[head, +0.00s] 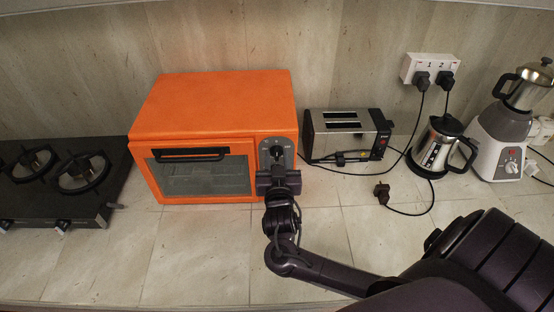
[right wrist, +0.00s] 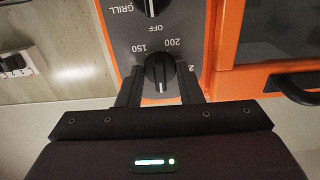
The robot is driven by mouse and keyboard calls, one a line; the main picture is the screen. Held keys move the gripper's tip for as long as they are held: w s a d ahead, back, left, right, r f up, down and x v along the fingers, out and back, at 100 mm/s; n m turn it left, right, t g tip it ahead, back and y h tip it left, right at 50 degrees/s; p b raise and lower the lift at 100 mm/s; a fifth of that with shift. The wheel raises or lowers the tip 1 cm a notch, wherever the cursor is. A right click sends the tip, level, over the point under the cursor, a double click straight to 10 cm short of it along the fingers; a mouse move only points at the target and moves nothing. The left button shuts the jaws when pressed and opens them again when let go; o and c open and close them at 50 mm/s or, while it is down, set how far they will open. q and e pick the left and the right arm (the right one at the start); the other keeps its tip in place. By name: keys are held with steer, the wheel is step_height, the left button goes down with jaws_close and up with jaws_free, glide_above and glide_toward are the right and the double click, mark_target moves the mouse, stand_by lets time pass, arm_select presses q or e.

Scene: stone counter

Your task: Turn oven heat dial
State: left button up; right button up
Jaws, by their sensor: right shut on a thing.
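The orange oven (head: 215,105) stands on the counter against the wall, its glass door shut. Its grey dial panel is on the right of its front. The black heat dial (right wrist: 160,73) shows in the right wrist view, with 150 and 200 printed beside it; that view is upside down. My right gripper (head: 277,172) is in front of the panel. In the right wrist view its two fingers (right wrist: 161,88) are either side of the heat dial, shut on it. A second black dial (right wrist: 150,6), near GRILL and OFF, is partly cut off. My left gripper is out of view.
A black gas hob (head: 70,180) is left of the oven. A toaster (head: 346,135), a kettle (head: 440,150) and a blender (head: 507,130) stand to the right. A loose plug (head: 382,193) and cable lie on the counter. The counter front is mostly clear.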

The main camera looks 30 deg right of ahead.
steer(key=shift+f+m+b, duration=0.2)
steer(key=shift+m+b, duration=0.5)
steer(key=shift+f+m+b, duration=0.1)
steer(key=shift+m+b, duration=0.6)
steer(key=shift+b, duration=0.05)
steer(key=m+b, duration=0.7)
steer(key=shift+r+m+b, duration=0.2)
steer(key=shift+m+b, duration=1.65)
steer(key=shift+m, duration=0.15)
steer(key=o, duration=1)
steer(key=shift+r, duration=0.1)
steer(key=shift+c, duration=0.2)
